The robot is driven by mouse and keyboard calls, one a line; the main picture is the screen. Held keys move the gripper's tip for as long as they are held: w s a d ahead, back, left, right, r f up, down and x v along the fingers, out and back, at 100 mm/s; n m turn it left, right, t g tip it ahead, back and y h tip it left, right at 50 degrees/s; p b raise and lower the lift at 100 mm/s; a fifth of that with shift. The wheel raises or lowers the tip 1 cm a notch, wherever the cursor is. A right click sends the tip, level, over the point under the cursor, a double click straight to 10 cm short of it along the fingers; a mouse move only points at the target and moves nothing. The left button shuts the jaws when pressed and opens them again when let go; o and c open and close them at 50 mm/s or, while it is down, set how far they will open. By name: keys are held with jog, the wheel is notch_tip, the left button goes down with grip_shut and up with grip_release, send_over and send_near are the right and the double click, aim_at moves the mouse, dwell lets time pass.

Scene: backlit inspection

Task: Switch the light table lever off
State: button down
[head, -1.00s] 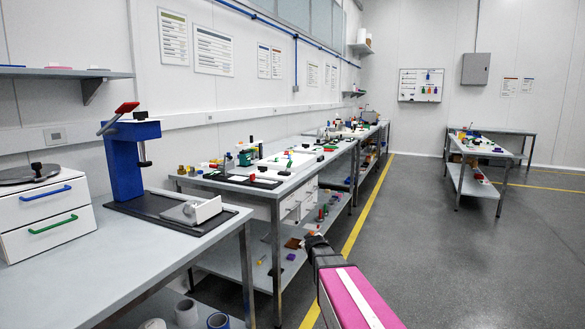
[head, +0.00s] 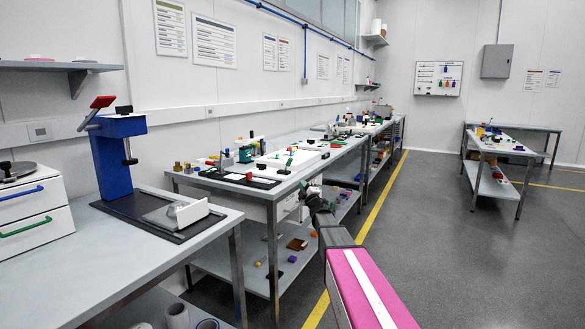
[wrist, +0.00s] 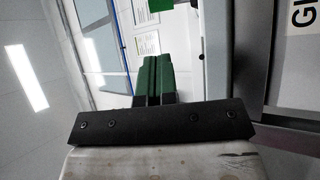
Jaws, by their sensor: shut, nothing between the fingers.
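A white flat panel (head: 272,160), which looks like the light table, lies on the middle bench in the head view. Small red, green and black parts sit on and around it; I cannot tell for certain which is the lever. My gripper (head: 306,186) is at the bench's front edge, right of and below the panel in the picture. In the wrist view my gripper's green fingers (wrist: 154,62) are shut together and empty. A green bar (wrist: 160,5) shows beyond them at the top edge; I cannot tell what it belongs to.
A grey surface with partly cut-off lettering (wrist: 295,60) is close on the right in the wrist view. The near bench holds a blue press (head: 115,157) and a white drawer unit (head: 32,222). The floor (head: 440,220) right of the yellow line is clear.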

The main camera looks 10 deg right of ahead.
aim_at(290, 163)
jog(key=x, duration=1.4)
jog(key=shift+f, duration=0.1)
